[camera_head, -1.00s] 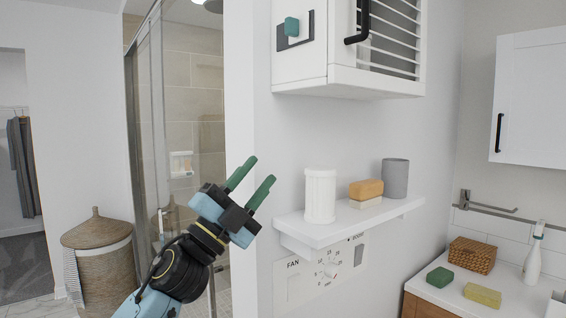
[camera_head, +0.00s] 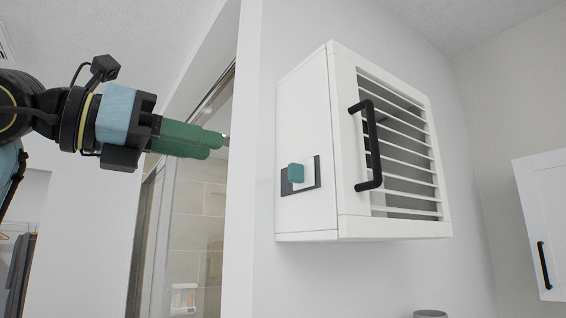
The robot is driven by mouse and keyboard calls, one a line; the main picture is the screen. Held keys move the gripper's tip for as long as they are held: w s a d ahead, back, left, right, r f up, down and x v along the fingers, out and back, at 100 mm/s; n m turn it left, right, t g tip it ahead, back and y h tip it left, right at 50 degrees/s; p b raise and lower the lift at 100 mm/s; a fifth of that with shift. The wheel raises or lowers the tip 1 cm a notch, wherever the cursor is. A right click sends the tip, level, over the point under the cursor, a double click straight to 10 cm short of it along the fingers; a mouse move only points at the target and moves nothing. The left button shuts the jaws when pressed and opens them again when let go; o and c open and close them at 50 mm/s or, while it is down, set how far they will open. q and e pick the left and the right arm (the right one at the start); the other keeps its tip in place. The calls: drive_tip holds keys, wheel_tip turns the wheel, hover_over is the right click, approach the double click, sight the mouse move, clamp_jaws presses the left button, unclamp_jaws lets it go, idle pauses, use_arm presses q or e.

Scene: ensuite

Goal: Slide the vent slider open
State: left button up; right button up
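The vent slider is a small teal knob (camera_head: 296,173) on a dark plate (camera_head: 317,172). The plate is on the left side face of a white wall-mounted vent box (camera_head: 306,130), and the knob sits toward the plate's left part. My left gripper (camera_head: 222,143) comes in from the left with its green fingers pointing right. It is up and to the left of the knob in the picture, apart from it. Its fingers overlap in this view, so their gap is hidden. My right gripper is out of view.
The box's front has white slats (camera_head: 400,150) and a black handle (camera_head: 370,145). A white wall edge (camera_head: 243,200) and a glass shower opening (camera_head: 190,215) are behind the gripper. A white cabinet (camera_head: 545,200) hangs at right. A grey cup's top (camera_head: 430,314) shows below.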

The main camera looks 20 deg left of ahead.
sight(297, 174)
use_arm(q)
drive_tip(key=p+x, duration=0.3)
drive_tip(key=x, duration=1)
clamp_jaws()
